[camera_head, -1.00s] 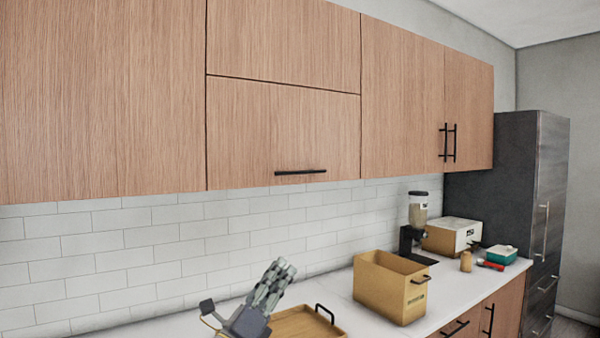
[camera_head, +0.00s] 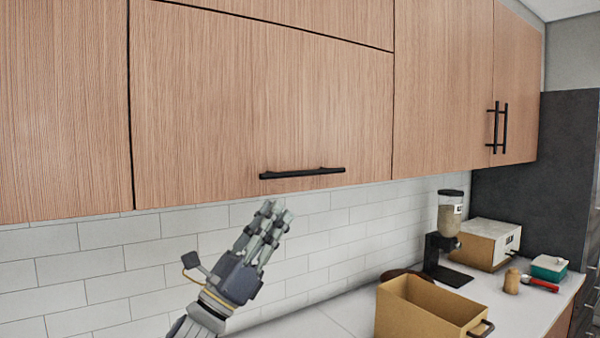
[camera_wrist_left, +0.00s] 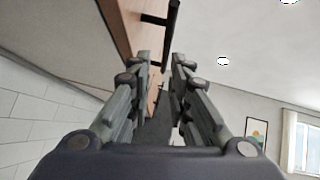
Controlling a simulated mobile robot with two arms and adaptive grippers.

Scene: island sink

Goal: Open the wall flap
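The wall flap (camera_head: 230,100) is a wooden panel in the upper cabinet row. It is closed, flush with its neighbours. Its black bar handle (camera_head: 302,173) runs level near the bottom edge. My left gripper (camera_head: 275,209) is below the handle, pointing up at it, apart from it. In the left wrist view, a gap shows between the two fingers (camera_wrist_left: 164,60), with nothing held. The black handle (camera_wrist_left: 172,20) shows beyond the fingertips there. My right gripper is not in view.
A wooden box (camera_head: 425,310) stands on the white counter (camera_head: 345,300) below. Behind it are a grain dispenser (camera_head: 449,225) and a white-fronted box (camera_head: 485,243). Double black handles (camera_head: 497,128) stick out from the cabinets at right. The tiled wall (camera_head: 80,260) is behind my gripper.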

